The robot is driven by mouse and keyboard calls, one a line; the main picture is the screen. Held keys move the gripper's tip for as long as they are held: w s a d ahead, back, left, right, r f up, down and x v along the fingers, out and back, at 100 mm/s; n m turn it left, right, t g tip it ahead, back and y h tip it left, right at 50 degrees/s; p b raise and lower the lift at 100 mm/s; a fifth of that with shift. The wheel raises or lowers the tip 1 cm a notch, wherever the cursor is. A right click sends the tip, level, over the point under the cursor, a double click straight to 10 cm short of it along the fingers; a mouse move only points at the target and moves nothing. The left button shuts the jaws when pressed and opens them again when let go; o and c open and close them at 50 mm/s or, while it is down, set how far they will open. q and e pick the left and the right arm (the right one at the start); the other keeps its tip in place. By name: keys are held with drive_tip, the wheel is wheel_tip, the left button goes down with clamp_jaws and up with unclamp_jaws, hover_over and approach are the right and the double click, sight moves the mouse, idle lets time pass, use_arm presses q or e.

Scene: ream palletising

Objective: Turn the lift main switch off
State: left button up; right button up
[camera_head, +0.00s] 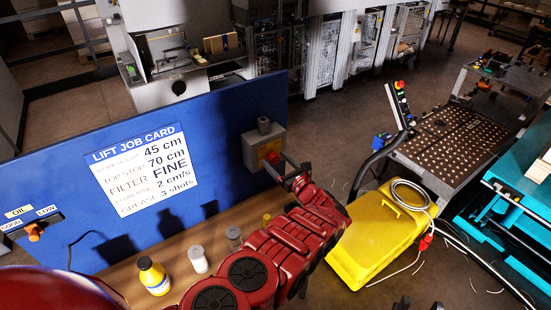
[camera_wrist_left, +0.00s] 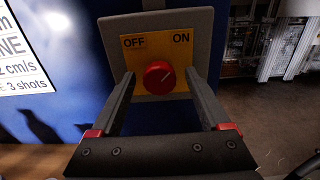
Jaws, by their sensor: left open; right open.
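The lift main switch is a grey box with a yellow plate (camera_wrist_left: 183,50) marked OFF at left and ON at right. Its round red knob (camera_wrist_left: 159,75) has a pale mark slanting up to the right, towards ON. In the head view the switch box (camera_head: 262,141) is on the right end of the blue panel. My left gripper (camera_wrist_left: 160,76) is open, one finger on each side of the knob, with visible gaps. It also shows in the head view (camera_head: 291,169), in front of the box. My right gripper (camera_head: 419,304) shows only dark fingertips, apart, at the bottom edge.
The blue panel (camera_head: 226,104) carries a white job card (camera_head: 143,168). A yellow bottle (camera_head: 153,277) and small canisters (camera_head: 198,259) stand on the wooden ledge below, near my left arm. A yellow machine cover (camera_head: 372,247) with a coiled cable lies to the right.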

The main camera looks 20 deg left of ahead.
use_arm(q)
drive_tip(key=shift+w+a, duration=0.2)
drive_tip(key=shift+a, duration=0.1)
clamp_jaws()
idle(0.4)
